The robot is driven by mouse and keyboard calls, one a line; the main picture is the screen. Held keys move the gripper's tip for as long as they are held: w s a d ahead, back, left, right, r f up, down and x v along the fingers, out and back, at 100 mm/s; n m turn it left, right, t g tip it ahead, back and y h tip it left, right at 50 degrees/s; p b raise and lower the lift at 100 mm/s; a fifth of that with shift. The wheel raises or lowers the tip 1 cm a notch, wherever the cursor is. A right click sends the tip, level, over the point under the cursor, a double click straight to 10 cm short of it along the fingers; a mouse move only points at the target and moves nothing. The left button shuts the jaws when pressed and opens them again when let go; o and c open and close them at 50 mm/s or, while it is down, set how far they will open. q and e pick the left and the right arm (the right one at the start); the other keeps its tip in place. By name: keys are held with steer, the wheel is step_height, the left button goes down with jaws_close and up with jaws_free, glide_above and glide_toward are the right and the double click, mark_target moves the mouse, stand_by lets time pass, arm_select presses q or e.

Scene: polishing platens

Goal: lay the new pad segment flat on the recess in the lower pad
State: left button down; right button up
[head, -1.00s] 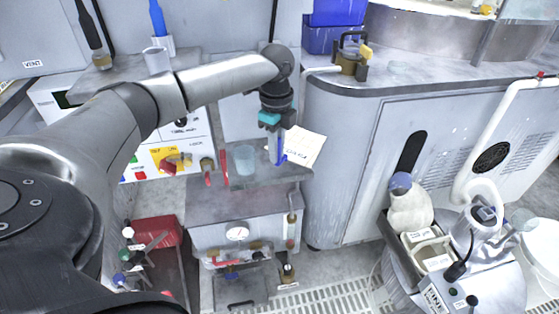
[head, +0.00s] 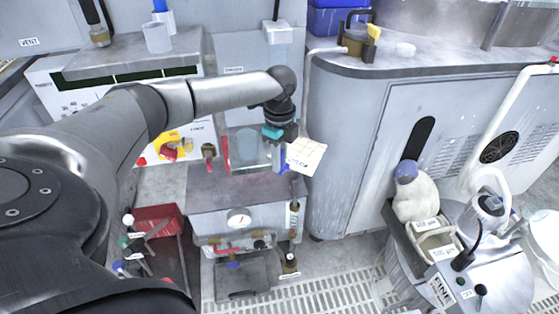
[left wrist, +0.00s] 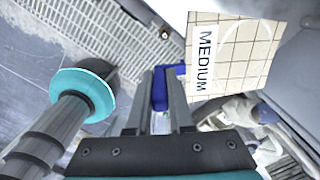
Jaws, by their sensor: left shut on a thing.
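The pad segment is a cream square with grid lines and the label MEDIUM (left wrist: 232,55); it also shows in the head view (head: 306,157), tilted and held in the air. My left gripper (head: 280,160) points down in front of the grey cabinet. In the left wrist view, its fingers (left wrist: 165,95) are shut on a blue piece (left wrist: 168,88) beside the pad segment. Whether the blue piece is joined to the pad is hard to see. The lower pad and its recess cannot be made out. My right gripper is not in view.
A clear beaker (head: 247,148) is close to the left of my gripper. The grey counter (head: 395,67) curves off to the right. A red tray (head: 158,218) is at lower left.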

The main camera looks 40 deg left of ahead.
arm_select(q)
steer(key=shift+f, duration=0.1)
steer(key=c, duration=0.8)
jaws_free()
